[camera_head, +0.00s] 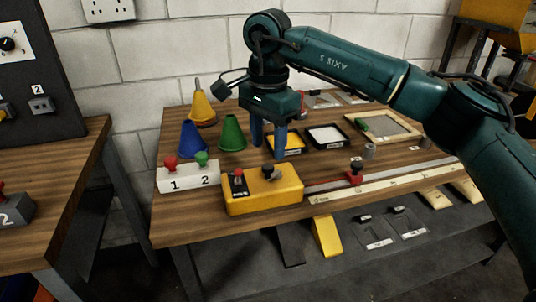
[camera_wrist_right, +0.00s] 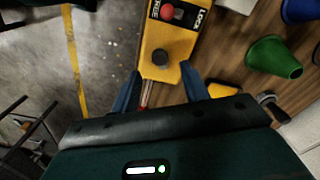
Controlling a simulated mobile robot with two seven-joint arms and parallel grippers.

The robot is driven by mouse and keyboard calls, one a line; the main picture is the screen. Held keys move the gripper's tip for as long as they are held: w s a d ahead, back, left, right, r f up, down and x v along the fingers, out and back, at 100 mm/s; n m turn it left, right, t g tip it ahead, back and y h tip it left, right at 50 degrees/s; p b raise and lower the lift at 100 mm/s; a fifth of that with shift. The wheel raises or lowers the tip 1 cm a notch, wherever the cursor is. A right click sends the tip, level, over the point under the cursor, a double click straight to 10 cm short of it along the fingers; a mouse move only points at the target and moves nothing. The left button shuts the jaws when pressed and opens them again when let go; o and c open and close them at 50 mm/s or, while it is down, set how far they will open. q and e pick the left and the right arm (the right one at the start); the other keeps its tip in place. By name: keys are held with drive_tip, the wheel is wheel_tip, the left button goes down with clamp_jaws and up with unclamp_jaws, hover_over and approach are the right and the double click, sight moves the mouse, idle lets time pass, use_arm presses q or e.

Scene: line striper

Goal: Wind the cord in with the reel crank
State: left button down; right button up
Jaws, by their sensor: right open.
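A yellow reel box (camera_head: 265,196) sits at the front edge of the wooden table. On its top are a black crank knob (camera_head: 267,172) and a black lock plate (camera_head: 239,183) with a red button. A thin red cord (camera_head: 325,184) runs from the box to the right towards a red slider block (camera_head: 355,177). My right gripper (camera_head: 268,148) is open and empty, pointing down above and behind the box. In the right wrist view the crank knob (camera_wrist_right: 160,57) lies just beyond the open fingertips (camera_wrist_right: 158,85). My left gripper is not in view.
A white block (camera_head: 188,178) with red and green knobs, marked 1 and 2, stands left of the box. Blue (camera_head: 191,138), green (camera_head: 232,133) and yellow (camera_head: 202,108) cones stand behind. Shallow trays (camera_head: 327,136) lie at the back. Yellow pedals (camera_head: 326,236) are below.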

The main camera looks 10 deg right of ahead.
sight(267, 166)
wheel_tip(267, 166, up, 9)
drive_tip(key=shift+a+f, duration=0.1)
drive_tip(key=shift+a, duration=0.05)
drive_tip(key=shift+c, duration=0.2)
